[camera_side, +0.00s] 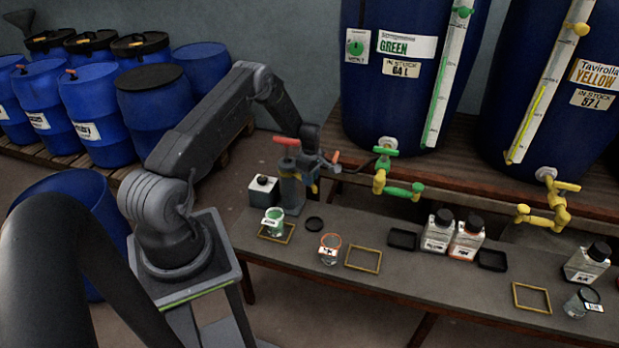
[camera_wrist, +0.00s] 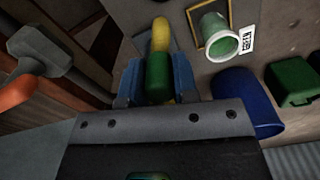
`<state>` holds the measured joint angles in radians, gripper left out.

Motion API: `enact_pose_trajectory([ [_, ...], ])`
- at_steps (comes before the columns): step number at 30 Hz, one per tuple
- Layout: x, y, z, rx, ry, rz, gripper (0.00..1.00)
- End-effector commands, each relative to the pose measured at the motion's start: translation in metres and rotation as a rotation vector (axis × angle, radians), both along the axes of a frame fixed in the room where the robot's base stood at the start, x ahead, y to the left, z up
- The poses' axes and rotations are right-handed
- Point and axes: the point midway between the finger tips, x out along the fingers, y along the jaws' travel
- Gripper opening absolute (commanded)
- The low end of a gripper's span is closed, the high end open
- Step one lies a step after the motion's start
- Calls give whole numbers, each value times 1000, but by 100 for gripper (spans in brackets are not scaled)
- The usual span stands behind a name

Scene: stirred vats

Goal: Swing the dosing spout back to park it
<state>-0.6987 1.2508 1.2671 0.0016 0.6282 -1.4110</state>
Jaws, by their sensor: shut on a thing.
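My gripper (camera_side: 314,180) is beside the grey dosing post (camera_side: 290,188) with a red lever on top, at the middle of the side view. In the wrist view its blue fingers (camera_wrist: 157,80) are shut on a short green and yellow bar (camera_wrist: 158,68), which looks like the dosing spout's grip. The yellow end sticks out past the fingers. In the side view the arm's end and the post hide most of the spout, so I cannot tell its angle. A beaker of green liquid (camera_side: 273,221) stands in a yellow frame below; it also shows in the wrist view (camera_wrist: 217,38).
The green vat's tap (camera_side: 381,178) is close to the right of my gripper. The yellow vat's tap (camera_side: 548,205) is farther right. An empty beaker (camera_side: 329,250), black-capped bottles (camera_side: 438,232) and an empty yellow frame (camera_side: 363,259) are on the bench. Blue drums (camera_side: 95,105) stand at the left.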

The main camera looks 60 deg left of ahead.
Motion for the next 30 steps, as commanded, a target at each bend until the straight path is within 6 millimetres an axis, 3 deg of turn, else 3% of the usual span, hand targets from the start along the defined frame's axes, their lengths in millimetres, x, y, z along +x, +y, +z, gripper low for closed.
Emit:
enact_pose_trajectory([
  [6,3,1,1,4,-9,4,0],
  [7,3,1,1,4,-9,4,29],
  [15,2,1,1,4,-7,2,53],
  [23,2,1,2,3,-5,1,53],
  [30,2,1,35,5,-9,1,53],
])
